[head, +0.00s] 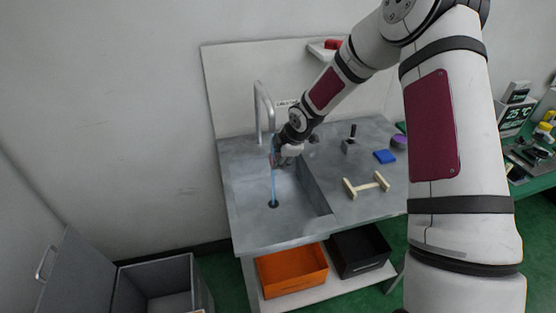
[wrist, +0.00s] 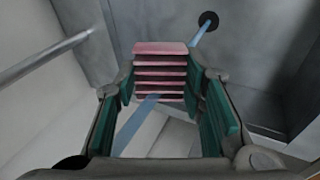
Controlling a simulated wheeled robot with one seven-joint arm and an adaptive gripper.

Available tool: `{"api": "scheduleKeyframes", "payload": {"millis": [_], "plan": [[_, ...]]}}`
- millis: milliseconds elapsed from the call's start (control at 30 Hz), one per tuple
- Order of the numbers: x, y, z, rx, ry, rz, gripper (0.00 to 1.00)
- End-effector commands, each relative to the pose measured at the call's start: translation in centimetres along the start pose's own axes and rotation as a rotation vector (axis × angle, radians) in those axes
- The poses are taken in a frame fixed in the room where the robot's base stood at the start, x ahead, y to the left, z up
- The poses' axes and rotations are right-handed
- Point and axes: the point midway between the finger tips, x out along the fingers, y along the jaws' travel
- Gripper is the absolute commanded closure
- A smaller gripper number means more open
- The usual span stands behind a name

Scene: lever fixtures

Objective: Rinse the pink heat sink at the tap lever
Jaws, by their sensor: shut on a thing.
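The pink heat sink (wrist: 160,70), a finned block, is held between the green pads of my gripper (wrist: 162,90) in the wrist view. In the head view my gripper (head: 277,156) is over the sink basin (head: 297,208), beside the tap spout (head: 262,108). A blue stream of water (head: 274,185) runs down to the drain (head: 273,204). In the wrist view the stream (wrist: 198,34) passes at the heat sink, and part of it is hidden behind the block. The tap lever cannot be made out clearly near my gripper.
On the counter right of the basin are a cream H-shaped piece (head: 366,185), a blue block (head: 385,156), a purple round thing (head: 399,141) and a small lever fixture (head: 350,140). An orange crate (head: 291,270) and a black crate (head: 359,250) stand below. An open grey bin (head: 155,284) stands at lower left.

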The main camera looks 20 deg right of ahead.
Motion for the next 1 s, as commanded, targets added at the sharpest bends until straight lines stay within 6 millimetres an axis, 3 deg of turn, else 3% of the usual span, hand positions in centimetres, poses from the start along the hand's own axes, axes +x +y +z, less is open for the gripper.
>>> {"api": "scheduleKeyframes", "payload": {"millis": [533, 1000], "plan": [[0.0, 0.4, 1.1, 0.001, 0.000, 0.000, 0.91], [0.0, 0.2, 0.5, -0.002, 0.000, -0.001, 0.91]]}}
